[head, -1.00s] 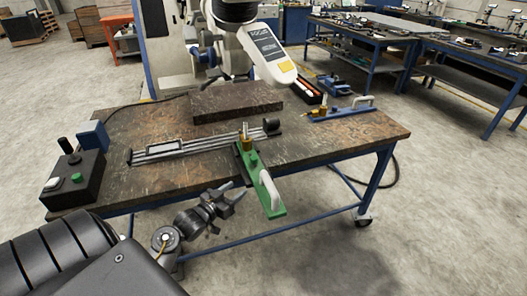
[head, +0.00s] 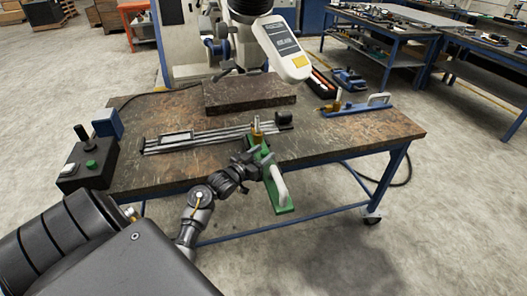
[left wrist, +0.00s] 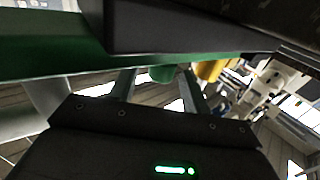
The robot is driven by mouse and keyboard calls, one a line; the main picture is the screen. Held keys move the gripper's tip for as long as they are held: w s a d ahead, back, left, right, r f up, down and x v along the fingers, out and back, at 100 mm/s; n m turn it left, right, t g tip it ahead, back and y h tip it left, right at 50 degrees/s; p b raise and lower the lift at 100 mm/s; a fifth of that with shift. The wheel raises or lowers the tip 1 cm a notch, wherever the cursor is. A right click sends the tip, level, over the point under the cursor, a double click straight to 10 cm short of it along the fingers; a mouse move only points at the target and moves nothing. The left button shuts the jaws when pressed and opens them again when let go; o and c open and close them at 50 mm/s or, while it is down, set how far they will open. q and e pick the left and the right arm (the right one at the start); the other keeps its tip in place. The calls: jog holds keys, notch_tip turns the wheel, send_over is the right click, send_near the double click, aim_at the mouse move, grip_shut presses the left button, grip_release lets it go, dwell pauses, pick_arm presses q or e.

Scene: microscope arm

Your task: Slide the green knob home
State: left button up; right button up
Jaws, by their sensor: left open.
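The green slide bar (head: 281,198) carries a white handle (head: 278,184) and projects over the table's front edge, crossing the end of the metal rail. The green knob (left wrist: 162,74) shows in the left wrist view, at the gap between my finger tips, under the green bar (left wrist: 60,60) in that picture. In the head view my gripper mostly hides the knob. My left gripper (head: 261,160) is open at the bar's left side, its fingers around or just short of the knob; I cannot tell if they touch it. It also shows in the left wrist view (left wrist: 160,82). My right gripper is out of view.
The metal rail (head: 205,138) with a brass post (head: 257,132) lies on the worn table (head: 340,136). A dark block (head: 249,94) and a blue slide bar (head: 357,107) stand behind. A black control box (head: 86,170) is at the left. The table's front right is clear.

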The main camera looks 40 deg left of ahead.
pick_arm(q)
jog(key=shift+w, duration=0.75)
grip_shut()
